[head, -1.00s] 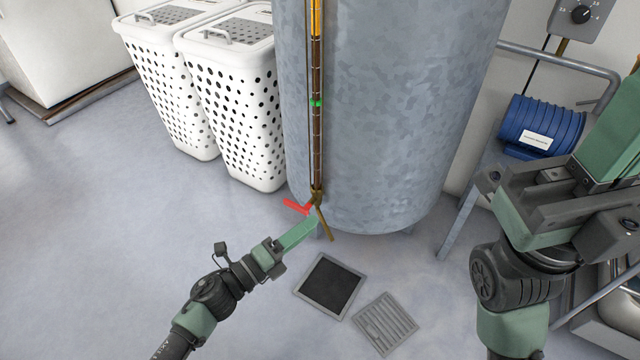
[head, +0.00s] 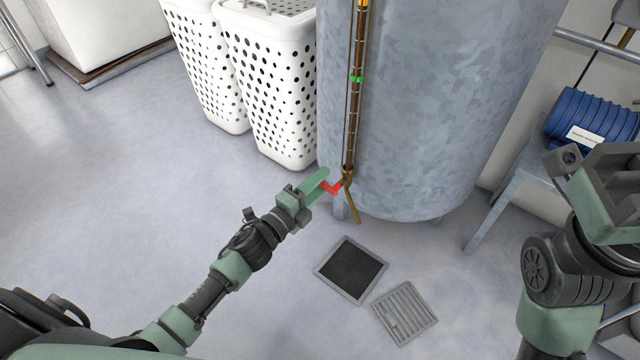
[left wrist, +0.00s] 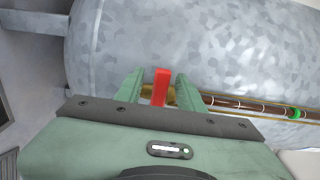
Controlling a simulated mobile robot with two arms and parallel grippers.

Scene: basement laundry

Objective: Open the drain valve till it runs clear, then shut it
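The red drain valve lever (head: 330,188) sticks out to the left from the brass valve (head: 347,181) at the tank's foot. A brass spout (head: 354,210) slants down from the valve. My left gripper (head: 322,181) is at the lever. In the left wrist view the red lever (left wrist: 161,87) stands between my two green fingers (left wrist: 158,91), with a gap on each side. The sight tube (head: 354,95) on the tank holds brown liquid and has a green mark (head: 356,78). No flow shows at the spout. My right gripper is partly in view at the right edge; its fingertips are not clear.
The grey tank (head: 430,110) stands behind the valve. A dark square floor drain (head: 351,270) lies open below, with its grate (head: 404,312) beside it. White hampers (head: 272,85) stand left of the tank. A blue ribbed unit (head: 590,122) sits at right. The left floor is clear.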

